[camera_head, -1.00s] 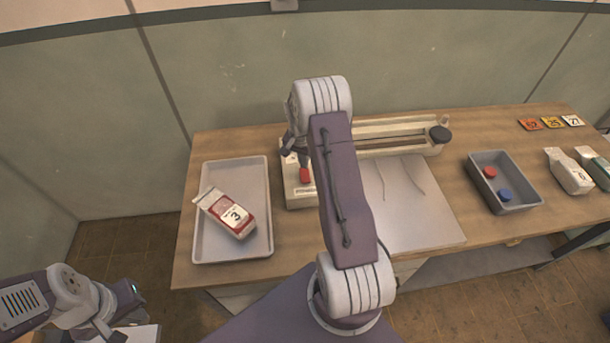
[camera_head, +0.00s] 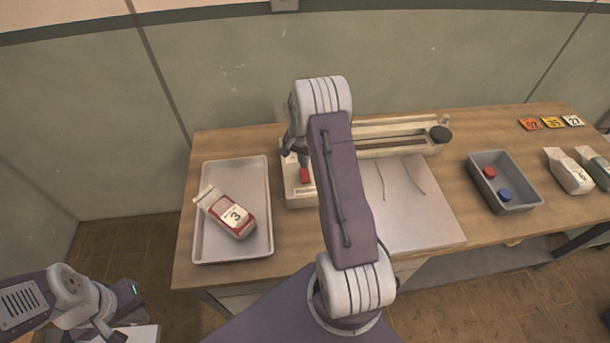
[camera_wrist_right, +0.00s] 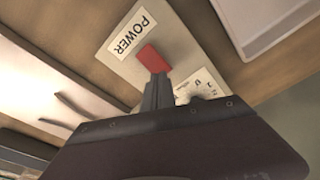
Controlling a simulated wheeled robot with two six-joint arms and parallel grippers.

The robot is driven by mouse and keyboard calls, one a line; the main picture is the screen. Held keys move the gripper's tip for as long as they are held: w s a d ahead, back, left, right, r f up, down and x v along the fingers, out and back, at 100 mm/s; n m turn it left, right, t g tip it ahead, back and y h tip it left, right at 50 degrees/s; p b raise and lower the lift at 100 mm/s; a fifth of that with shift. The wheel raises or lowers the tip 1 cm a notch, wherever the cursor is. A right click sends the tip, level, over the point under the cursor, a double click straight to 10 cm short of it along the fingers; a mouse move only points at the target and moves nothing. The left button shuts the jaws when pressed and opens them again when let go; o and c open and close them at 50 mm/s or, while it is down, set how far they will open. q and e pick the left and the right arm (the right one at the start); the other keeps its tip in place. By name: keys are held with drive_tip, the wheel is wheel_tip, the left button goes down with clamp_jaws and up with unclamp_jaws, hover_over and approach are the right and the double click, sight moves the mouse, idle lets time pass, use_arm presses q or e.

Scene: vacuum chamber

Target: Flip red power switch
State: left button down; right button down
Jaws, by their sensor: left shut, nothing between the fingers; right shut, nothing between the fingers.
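The red power switch (camera_head: 305,176) is on the pale left end of the sealing machine (camera_head: 298,199). In the right wrist view the red switch (camera_wrist_right: 152,57) lies on a pale plate beside a POWER label (camera_wrist_right: 132,34). My right gripper (camera_wrist_right: 157,80) is shut and empty, its fingertips at the switch's near end; I cannot tell whether they touch it. In the head view my right arm hides part of the machine. My left gripper (camera_head: 116,335) is low at the left, away from the table, shut and partly out of frame.
A metal tray (camera_head: 262,240) with a red pouch (camera_head: 228,213) marked 3 lies left of the machine. A grey bin (camera_head: 526,203) with a red and a blue round piece stands right. White packages (camera_head: 568,172) and number cards (camera_head: 552,122) lie farther right.

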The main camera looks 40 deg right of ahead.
sight(304, 172)
drive_tip(key=shift+f+b, duration=0.95)
drive_tip(key=shift+f, duration=0.4)
idle(0.4)
drive_tip(key=shift+r, duration=0.1)
wheel_tip(304, 172, up, 7)
drive_tip(key=p, duration=0.5)
idle(0.5)
